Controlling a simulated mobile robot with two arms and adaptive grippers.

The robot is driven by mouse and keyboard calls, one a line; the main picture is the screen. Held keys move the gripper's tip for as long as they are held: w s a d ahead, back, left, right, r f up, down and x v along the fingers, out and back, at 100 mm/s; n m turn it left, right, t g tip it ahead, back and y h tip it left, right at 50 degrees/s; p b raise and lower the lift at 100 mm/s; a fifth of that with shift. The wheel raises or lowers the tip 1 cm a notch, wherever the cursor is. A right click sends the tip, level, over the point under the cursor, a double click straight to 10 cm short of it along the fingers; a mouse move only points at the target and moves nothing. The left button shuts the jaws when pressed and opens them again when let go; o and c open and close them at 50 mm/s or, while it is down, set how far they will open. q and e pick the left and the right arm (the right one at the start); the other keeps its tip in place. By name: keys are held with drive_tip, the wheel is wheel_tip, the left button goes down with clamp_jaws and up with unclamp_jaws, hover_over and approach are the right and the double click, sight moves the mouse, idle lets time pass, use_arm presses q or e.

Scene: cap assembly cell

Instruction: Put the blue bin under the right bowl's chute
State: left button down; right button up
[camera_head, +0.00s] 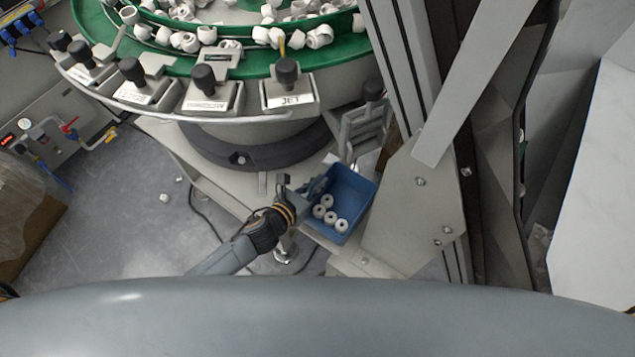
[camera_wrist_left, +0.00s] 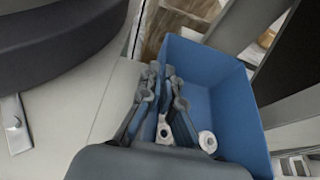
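The blue bin (camera_head: 352,184) stands beside the grey column, below the rim of a round green bowl feeder (camera_head: 345,50). Several white rings lie in the bin. The bin also fills the right half of the left wrist view (camera_wrist_left: 215,75). My left gripper (camera_head: 301,188) is at the bin's left wall. In the wrist view its two fingers (camera_wrist_left: 166,95) are close together and appear shut on that wall, though they hide much of the contact. A grey slotted part (camera_head: 363,128) is just above the bin; I cannot tell if it is the chute. My right gripper is not in view.
A grey column with a slanted plate (camera_head: 412,195) stands close to the bin's right. Knobbed, labelled fixtures (camera_head: 287,87) line the bowl's front edge.

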use_arm(q)
drive_tip(key=shift+f, duration=0.15)
drive_tip(key=c, duration=1.5)
unclamp_jaws()
drive_tip(key=shift+r, duration=0.2)
drive_tip(key=v, duration=1.2)
drive_tip(key=shift+r, duration=0.1)
